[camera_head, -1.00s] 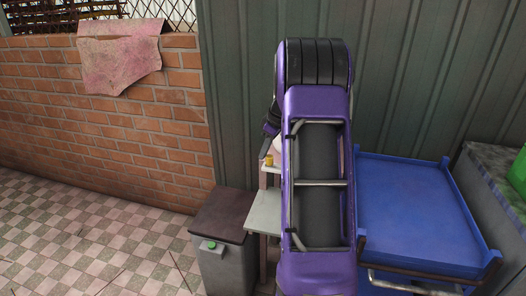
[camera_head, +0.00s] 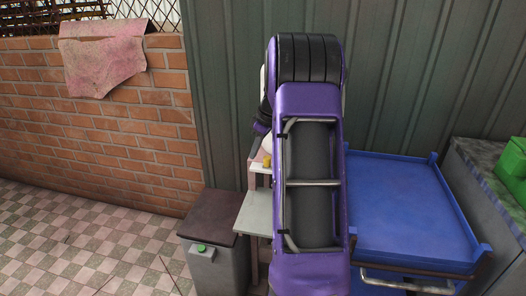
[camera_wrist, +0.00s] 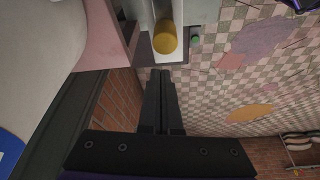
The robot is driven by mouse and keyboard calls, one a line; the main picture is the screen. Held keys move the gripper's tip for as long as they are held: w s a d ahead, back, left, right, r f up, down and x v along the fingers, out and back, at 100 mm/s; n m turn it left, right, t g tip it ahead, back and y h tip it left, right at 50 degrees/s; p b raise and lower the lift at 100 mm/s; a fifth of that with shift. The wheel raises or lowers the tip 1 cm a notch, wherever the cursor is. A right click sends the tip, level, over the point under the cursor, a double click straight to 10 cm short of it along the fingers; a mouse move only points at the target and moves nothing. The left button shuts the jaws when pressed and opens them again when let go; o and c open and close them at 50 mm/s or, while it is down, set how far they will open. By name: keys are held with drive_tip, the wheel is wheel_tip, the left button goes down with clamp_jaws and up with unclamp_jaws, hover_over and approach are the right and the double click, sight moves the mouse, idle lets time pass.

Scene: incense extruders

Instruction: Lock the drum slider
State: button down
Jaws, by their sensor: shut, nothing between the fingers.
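My gripper (camera_wrist: 163,76) is shut and empty in the wrist view, its two dark fingers side by side. A yellow cylinder (camera_wrist: 165,37) lies just beyond the fingertips, with a small gap in the picture. It also shows as a small yellow spot in the head view (camera_head: 267,160). A pinkish panel (camera_wrist: 105,35) and a large pale rounded body (camera_wrist: 35,50), apparently machine parts, are left of the fingers. I cannot tell which part is the drum slider. My arm hides most of the machine in the head view.
A grey bin with a dark lid (camera_head: 207,214) stands left of a pale shelf (camera_head: 255,212). A blue cart (camera_head: 405,210) stands to the right, beside a counter (camera_head: 490,190) with a green box (camera_head: 513,165). Checkered floor (camera_head: 80,235) is open at left.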

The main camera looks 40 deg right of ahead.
drive_tip(key=w+a+p+v, duration=0.1)
drive_tip(key=v, duration=0.8)
drive_tip(key=shift+d+r, duration=0.25)
drive_tip(key=shift+r, duration=0.25)
